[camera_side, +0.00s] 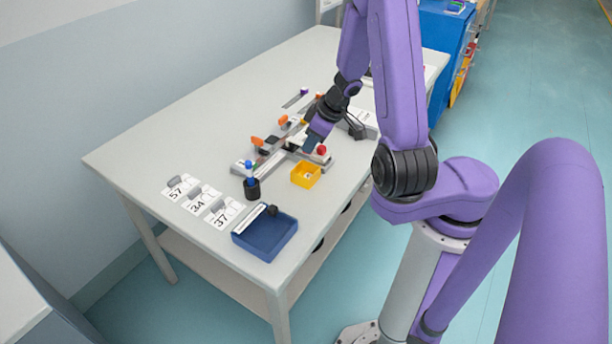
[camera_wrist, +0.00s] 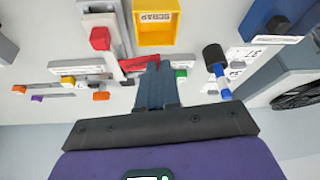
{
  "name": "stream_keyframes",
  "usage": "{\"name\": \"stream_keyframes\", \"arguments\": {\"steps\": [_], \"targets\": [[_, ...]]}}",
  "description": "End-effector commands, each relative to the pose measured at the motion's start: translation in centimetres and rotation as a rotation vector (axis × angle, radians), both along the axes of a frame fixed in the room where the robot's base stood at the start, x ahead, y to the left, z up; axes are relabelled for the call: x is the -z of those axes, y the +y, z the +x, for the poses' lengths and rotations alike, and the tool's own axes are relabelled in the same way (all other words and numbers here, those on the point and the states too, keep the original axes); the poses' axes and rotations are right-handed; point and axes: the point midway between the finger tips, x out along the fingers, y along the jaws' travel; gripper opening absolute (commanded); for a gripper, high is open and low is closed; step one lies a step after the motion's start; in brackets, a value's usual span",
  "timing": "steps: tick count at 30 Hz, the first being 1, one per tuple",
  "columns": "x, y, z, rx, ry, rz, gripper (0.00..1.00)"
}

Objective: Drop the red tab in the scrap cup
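The red tab (camera_wrist: 138,63) is a thin red strip at the tips of my gripper, in the wrist view. My gripper (camera_wrist: 155,68) points at the station; its two dark fingers are close together and appear shut on the tab. In the side view my gripper (camera_side: 311,143) is low over the grey station, and the tab cannot be made out there. The scrap cup (camera_wrist: 155,40) is a yellow open box labelled SCRAP, just beyond the fingertips in the wrist view. In the side view the yellow cup (camera_side: 305,182) stands in front of the station, apart from my gripper.
A red knob (camera_side: 321,150) stands on the station close to my gripper. Several orange knobs (camera_side: 257,141) lie along the rails. A blue-topped black holder (camera_side: 251,185), a blue tray (camera_side: 262,247) and number cards (camera_side: 199,205) are toward the table's near end. The table's left side is clear.

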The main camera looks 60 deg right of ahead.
Motion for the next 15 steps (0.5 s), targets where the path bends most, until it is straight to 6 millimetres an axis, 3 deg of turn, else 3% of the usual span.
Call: {"name": "stream_keyframes", "arguments": {"steps": [6, 7, 9, 10, 15], "targets": [[0.02, -0.02, 0.00, 0.000, 0.000, -0.001, 0.00], [0.02, -0.02, 0.00, 0.000, 0.000, 0.000, 0.06], [0.02, -0.02, 0.00, 0.000, 0.000, 0.000, 0.29], [0.02, -0.01, 0.00, 0.000, 0.000, 0.000, 0.32], [0.01, -0.01, 0.00, 0.000, 0.000, 0.000, 0.32]]}}
